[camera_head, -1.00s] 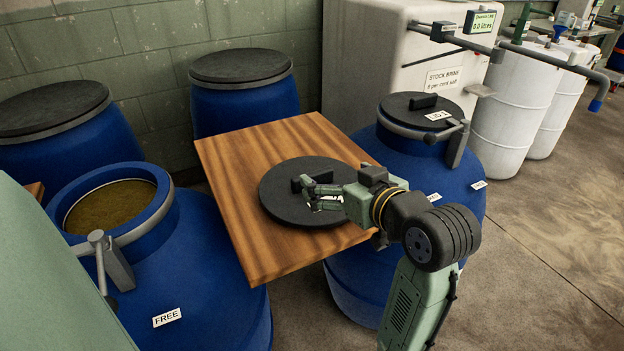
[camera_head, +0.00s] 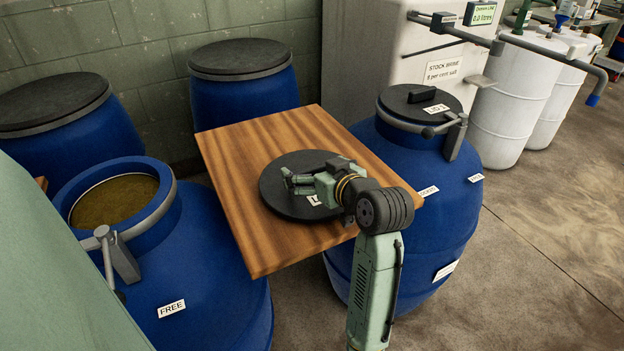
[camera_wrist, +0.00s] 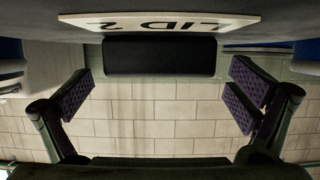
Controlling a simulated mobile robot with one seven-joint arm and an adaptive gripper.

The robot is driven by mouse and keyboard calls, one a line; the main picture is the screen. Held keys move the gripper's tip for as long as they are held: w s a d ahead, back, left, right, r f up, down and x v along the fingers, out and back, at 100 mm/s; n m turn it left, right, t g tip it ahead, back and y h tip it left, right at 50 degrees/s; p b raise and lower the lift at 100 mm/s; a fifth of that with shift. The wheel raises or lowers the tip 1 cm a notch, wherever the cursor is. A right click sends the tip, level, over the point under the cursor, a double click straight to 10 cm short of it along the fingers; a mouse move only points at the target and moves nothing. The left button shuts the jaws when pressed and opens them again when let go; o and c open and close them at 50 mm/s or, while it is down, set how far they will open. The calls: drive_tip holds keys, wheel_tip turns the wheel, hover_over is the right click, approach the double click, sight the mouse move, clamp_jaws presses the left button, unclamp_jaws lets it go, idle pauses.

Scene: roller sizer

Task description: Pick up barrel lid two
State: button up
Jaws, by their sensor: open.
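Barrel lid two (camera_head: 276,208) is a round dark disc lying flat on a wooden board. In the wrist view its white label (camera_wrist: 160,22) reads LID 2 upside down, and its black block handle (camera_wrist: 160,55) shows below the label. My gripper (camera_head: 292,181) is low over the lid, reaching in from the right. In the wrist view my gripper (camera_wrist: 162,88) is open, one finger on each side of the handle, with clear gaps and nothing held.
An open blue barrel (camera_head: 205,265) with brownish contents stands left of the wooden board (camera_head: 240,165). A lidded blue barrel (camera_head: 450,190) with a clamp ring stands at the right. Two lidded barrels (camera_head: 245,105) (camera_head: 110,135) stand by the wall. Floor at right is clear.

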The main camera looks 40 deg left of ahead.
drive_tip(key=c, duration=1.4)
